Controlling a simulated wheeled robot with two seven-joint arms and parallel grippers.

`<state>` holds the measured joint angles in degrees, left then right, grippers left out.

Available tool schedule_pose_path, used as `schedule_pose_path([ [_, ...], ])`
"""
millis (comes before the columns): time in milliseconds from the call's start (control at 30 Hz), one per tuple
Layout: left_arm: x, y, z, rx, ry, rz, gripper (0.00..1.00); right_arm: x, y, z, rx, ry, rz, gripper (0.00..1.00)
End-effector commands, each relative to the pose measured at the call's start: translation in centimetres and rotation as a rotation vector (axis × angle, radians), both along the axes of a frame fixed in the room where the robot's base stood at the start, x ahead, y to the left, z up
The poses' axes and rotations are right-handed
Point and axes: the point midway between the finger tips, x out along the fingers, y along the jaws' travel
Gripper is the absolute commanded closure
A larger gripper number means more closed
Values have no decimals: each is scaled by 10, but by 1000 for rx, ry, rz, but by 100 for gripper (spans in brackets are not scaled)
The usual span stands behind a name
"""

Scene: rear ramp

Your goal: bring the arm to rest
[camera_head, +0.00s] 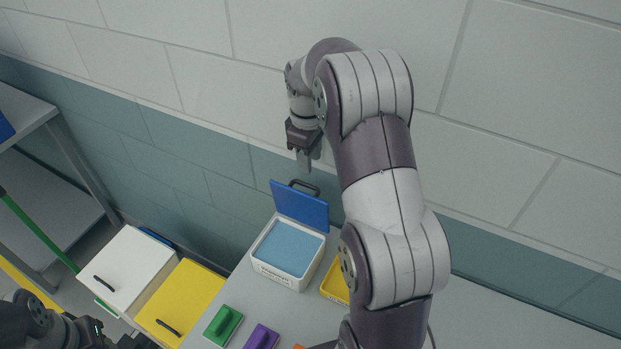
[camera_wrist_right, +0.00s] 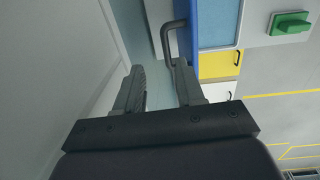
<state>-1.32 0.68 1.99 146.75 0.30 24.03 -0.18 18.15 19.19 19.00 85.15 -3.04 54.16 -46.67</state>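My right arm (camera_head: 385,190) reaches up and bends over toward the wall. Its gripper (camera_head: 304,163) points down, above and behind the open blue lid of a white box. In the right wrist view the two fingers (camera_wrist_right: 158,85) stand apart with nothing between them. The lid's dark handle (camera_wrist_right: 172,40) shows beyond the fingertips, and I see no clear contact with it. My left arm (camera_head: 40,325) shows only partly at the bottom left corner; its fingers cannot be made out.
The white box (camera_head: 285,279) stands on a grey table, its blue lid (camera_head: 300,206) raised, light blue inside. A green block (camera_head: 222,324), a purple block (camera_head: 262,337) and a yellow tray (camera_head: 335,283) are near. The wall (camera_head: 200,190) is close behind.

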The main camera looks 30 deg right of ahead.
Motion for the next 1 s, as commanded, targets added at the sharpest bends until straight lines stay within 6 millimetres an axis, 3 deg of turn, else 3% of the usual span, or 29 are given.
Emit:
schedule_pose_path([
  [33, 1, 0, 17, 0, -3, 0, 57, -1, 1, 20, 2, 5, 1, 62],
  [100, 1, 0, 29, 0, -4, 0, 57, -1, 2, 35, 2, 6, 1, 62],
  [200, 1, 0, 35, 0, -4, 0, 57, -2, 2, 43, 3, 7, 1, 62],
  [833, 1, 0, 34, 0, -4, 0, 57, 1, 1, 42, -1, -13, -57, 62],
  [900, 1, 0, 34, 0, -4, 0, 57, -2, 4, 28, 8, -38, -195, 62],
  [1000, 1, 0, 18, 0, -4, 0, 57, -35, 31, -8, 33, -61, -409, 62],
])
